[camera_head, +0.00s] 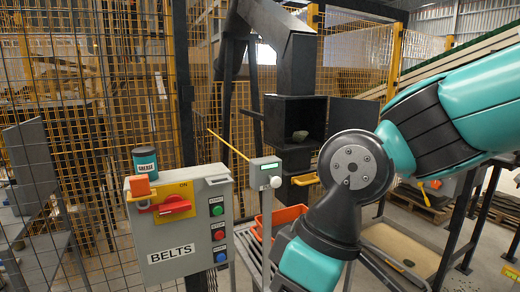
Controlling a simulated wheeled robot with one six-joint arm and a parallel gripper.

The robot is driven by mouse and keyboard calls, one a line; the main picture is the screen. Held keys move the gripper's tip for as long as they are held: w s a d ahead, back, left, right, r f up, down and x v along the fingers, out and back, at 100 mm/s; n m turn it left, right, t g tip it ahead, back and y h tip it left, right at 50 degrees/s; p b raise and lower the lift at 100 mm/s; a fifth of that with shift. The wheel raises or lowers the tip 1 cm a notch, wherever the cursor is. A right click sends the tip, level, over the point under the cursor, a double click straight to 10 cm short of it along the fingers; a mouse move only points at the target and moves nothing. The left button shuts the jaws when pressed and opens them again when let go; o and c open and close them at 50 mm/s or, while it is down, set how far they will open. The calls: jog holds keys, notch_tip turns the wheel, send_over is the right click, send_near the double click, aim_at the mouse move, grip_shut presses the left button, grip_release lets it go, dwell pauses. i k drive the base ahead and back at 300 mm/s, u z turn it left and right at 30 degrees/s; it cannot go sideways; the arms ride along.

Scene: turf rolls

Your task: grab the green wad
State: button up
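A small dull grey-green lump (300,135), which looks like the green wad, lies on the floor of an open black box (268,122) near the middle of the head view. The box's door (353,117) stands swung out to the right. The lump is small in the picture, and its full shape is hard to tell. My teal arm comes in from the right, bends at a grey joint in front and to the right of the box, and runs down out of the bottom edge. My gripper is out of view.
A grey control box (180,250) marked BELTS, with a red switch and a grease tin (146,161), stands front left. A small post-mounted box (265,174) and a slanting yellow rod (229,144) stand before the black box. Mesh fencing (90,130) closes the left.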

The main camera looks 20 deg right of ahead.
aim_at(298, 138)
jog(key=z, duration=0.2)
jog(key=k, duration=0.2)
jog(key=u, duration=0.3)
jog(key=i, duration=1.3)
jog(key=z, duration=0.85)
jog(key=i, duration=0.5)
jog(key=z, duration=0.25)
